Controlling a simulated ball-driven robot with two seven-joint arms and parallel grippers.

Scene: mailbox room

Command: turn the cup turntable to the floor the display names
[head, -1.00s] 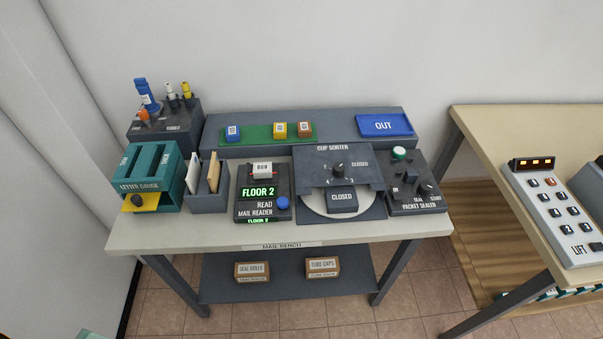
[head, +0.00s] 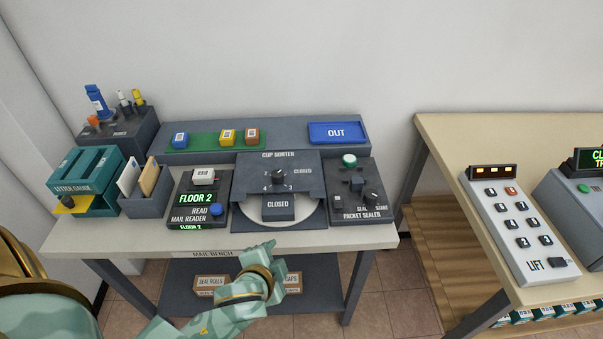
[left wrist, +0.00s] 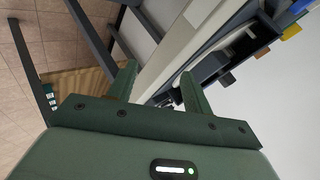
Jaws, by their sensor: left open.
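The cup sorter (head: 277,160) is a dark panel on the bench with a black knob (head: 278,176) ringed by numbers and a "CLOSED" label. Below it, a pale turntable disc (head: 308,216) shows around a dark block marked "CLOSED" (head: 278,205). I cannot tell which number the knob points at. The mail reader's display (head: 195,198) reads "FLOOR 2" in green. My left gripper (head: 285,262) is open and empty, in front of the bench edge below the turntable, apart from it. In the left wrist view its two fingers (left wrist: 157,85) are spread, with the bench beyond. My right gripper is not in view.
The packet sealer (head: 357,195) stands right of the sorter, the mail reader (head: 200,215) left. Behind is a raised shelf with coloured blocks and a blue OUT tray (head: 338,132). The bench's front strip (head: 150,238) is clear. A lift panel (head: 515,225) sits on the right table.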

